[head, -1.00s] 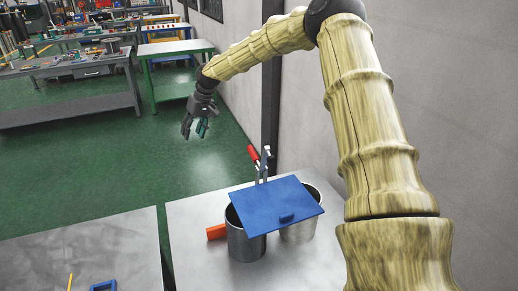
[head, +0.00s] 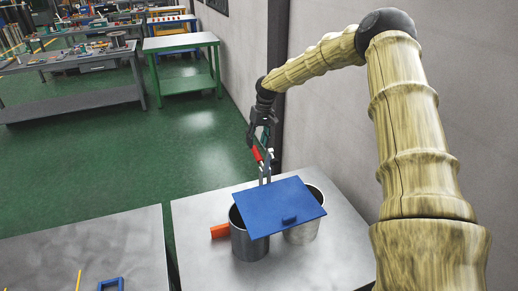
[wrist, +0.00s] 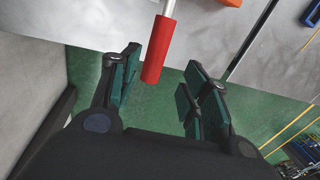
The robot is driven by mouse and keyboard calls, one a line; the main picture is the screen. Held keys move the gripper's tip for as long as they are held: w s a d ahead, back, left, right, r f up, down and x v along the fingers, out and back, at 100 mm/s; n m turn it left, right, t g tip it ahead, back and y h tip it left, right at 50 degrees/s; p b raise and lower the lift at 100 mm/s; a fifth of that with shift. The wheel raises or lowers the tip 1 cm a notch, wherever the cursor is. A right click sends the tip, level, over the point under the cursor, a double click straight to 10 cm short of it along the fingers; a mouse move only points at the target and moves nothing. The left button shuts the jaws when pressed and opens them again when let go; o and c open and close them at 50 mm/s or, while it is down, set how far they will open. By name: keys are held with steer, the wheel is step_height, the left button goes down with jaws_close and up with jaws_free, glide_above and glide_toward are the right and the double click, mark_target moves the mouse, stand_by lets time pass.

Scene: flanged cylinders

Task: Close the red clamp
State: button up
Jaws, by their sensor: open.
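The red clamp handle (head: 257,155) stands up behind the blue plate (head: 275,211), with metal clamp arms (head: 265,172) below it. In the wrist view the red handle (wrist: 157,50) hangs from the top, between my open fingers and nearer the left one. My gripper (head: 262,140) is open, pointing down at the top of the clamp. In the wrist view my gripper (wrist: 160,85) shows its green pads apart with nothing held. Contact between handle and fingers cannot be told. The clamp's base is hidden behind the plate.
The blue plate rests over two metal cylinders (head: 248,243) (head: 303,230) on a grey table (head: 200,270). An orange block (head: 219,231) lies beside them. A wall (head: 330,130) and dark post (head: 276,60) stand close behind. Another table (head: 90,250) is at left.

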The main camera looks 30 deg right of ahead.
mark_target(257, 150)
steer(key=f, duration=0.1)
steer(key=f+p, duration=0.1)
steer(key=f, duration=0.2)
steer(key=shift+d+f+p, duration=0.3)
steer(key=shift+f, duration=0.1)
steer(key=shift+w+a+f, duration=0.1)
steer(key=shift+f, duration=0.2)
steer(key=shift+a, duration=0.1)
steer(key=shift+a, duration=0.2)
steer(key=shift+a, duration=0.15)
steer(key=shift+r, duration=0.1)
steer(key=c, duration=0.7)
steer(key=shift+d, duration=0.25)
jaws_close()
